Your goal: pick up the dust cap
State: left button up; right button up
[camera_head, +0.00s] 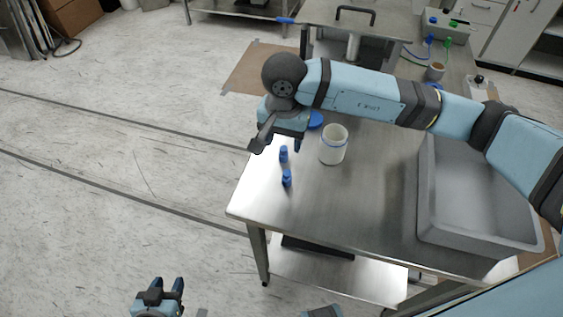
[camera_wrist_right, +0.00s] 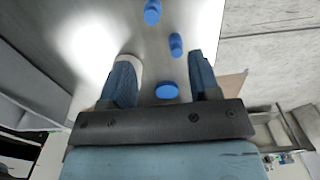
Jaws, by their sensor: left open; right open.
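In the right wrist view the blue disc (camera_wrist_right: 167,90) shows between the two fingers, nearer the right one, with no contact visible. My right gripper (camera_head: 288,140) is open and empty, pointing down over the table's left part; its fingers also show in the wrist view (camera_wrist_right: 164,75). My left gripper (camera_head: 168,283) is open and empty, low over the floor at the bottom of the head view.
Two small blue bottles (camera_head: 284,154) (camera_head: 287,179) stand near the table's left edge. A grey sink tray (camera_head: 470,200) fills the right side. The table's front middle is clear.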

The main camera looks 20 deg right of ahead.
aim_at(287, 172)
jog(key=f, duration=0.3)
jog(key=shift+s, duration=0.3)
notch_tip(287, 172, down, 4)
jog(key=shift+f+p, duration=0.15)
jog(key=shift+p, duration=0.2)
jog(key=shift+f, duration=0.55)
jog(key=shift+s+d+f, duration=0.1)
jog(key=shift+f, duration=0.25)
jog(key=f, duration=0.1)
jog(key=f+p, duration=0.1)
jog(key=f, duration=0.1)
jog(key=shift+s+d+f, duration=0.2)
jog(key=shift+f, duration=0.45)
pick_arm(q)
jog(key=shift+s+r, duration=0.15)
jog(key=shift+s, duration=0.85)
pick_arm(e)
jog(key=shift+c, duration=0.4)
pick_arm(q)
jog(key=shift+w+r, duration=0.1)
jog(key=shift+r, duration=0.15)
pick_arm(e)
jog(key=c, duration=0.9)
